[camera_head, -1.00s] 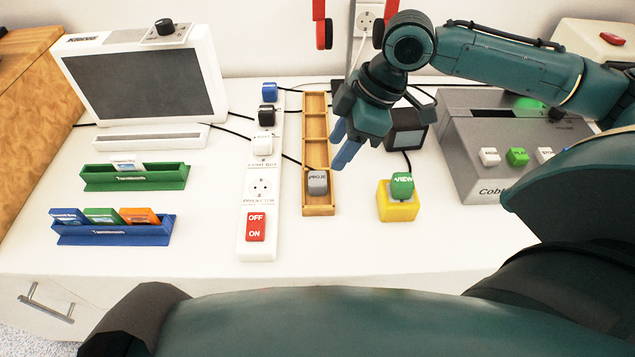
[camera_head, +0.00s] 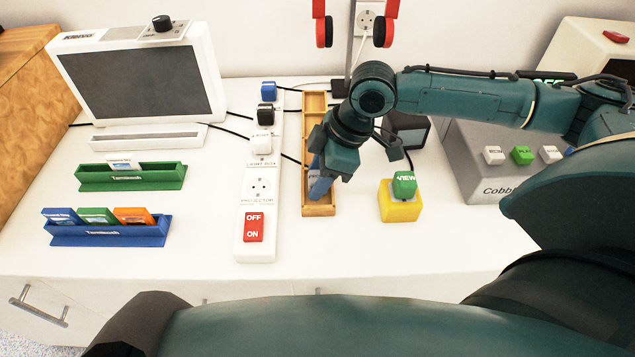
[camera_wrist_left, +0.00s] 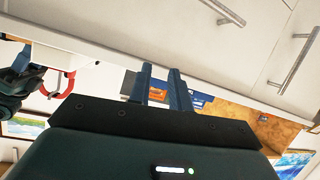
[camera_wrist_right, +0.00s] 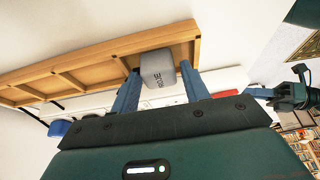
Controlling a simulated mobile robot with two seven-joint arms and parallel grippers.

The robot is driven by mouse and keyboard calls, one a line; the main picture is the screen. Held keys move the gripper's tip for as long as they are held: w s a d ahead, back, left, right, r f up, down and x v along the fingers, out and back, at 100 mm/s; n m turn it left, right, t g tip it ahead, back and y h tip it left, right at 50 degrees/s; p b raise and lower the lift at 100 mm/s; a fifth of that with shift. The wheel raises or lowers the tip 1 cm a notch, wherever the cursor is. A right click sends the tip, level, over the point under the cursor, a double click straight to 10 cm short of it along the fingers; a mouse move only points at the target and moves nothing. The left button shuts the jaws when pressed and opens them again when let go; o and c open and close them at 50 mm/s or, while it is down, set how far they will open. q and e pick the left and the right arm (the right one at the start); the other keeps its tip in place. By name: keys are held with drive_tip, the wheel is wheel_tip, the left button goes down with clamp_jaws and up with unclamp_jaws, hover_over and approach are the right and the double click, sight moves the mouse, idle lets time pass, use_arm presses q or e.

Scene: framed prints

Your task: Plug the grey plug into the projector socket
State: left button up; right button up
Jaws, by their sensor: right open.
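The grey plug (camera_wrist_right: 158,72) sits in the end compartment of the wooden tray (camera_head: 318,209). In the head view my right gripper (camera_head: 319,188) is over that compartment and mostly hides the plug. In the right wrist view my right gripper (camera_wrist_right: 160,92) is open, its fingers on either side of the plug. Whether they touch it I cannot tell. The projector socket (camera_head: 258,187) is an empty round outlet on the white power strip (camera_head: 241,222), left of the tray. My left gripper (camera_wrist_left: 160,78) shows in the left wrist view, its fingers apart with nothing between them.
Blue (camera_head: 268,91), black (camera_head: 265,114) and white (camera_head: 261,143) plugs fill the strip's other outlets. A red switch (camera_head: 254,227) is at its near end. Cables run behind the strip.

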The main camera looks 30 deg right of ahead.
sight(317, 176)
drive_tip(key=shift+a+f, duration=0.1)
drive_tip(key=shift+f, duration=0.15)
use_arm(q)
drive_tip(key=shift+s, duration=0.2)
use_arm(e)
drive_tip(key=c, duration=0.7)
wheel_tip(317, 176, up, 10)
drive_tip(key=shift+f+p, duration=0.1)
drive_tip(key=shift+p, duration=1)
use_arm(q)
drive_tip(key=shift+w+d+f+g, duration=0.15)
drive_tip(key=shift+w+d+g, duration=0.25)
drive_tip(key=shift+d, duration=0.1)
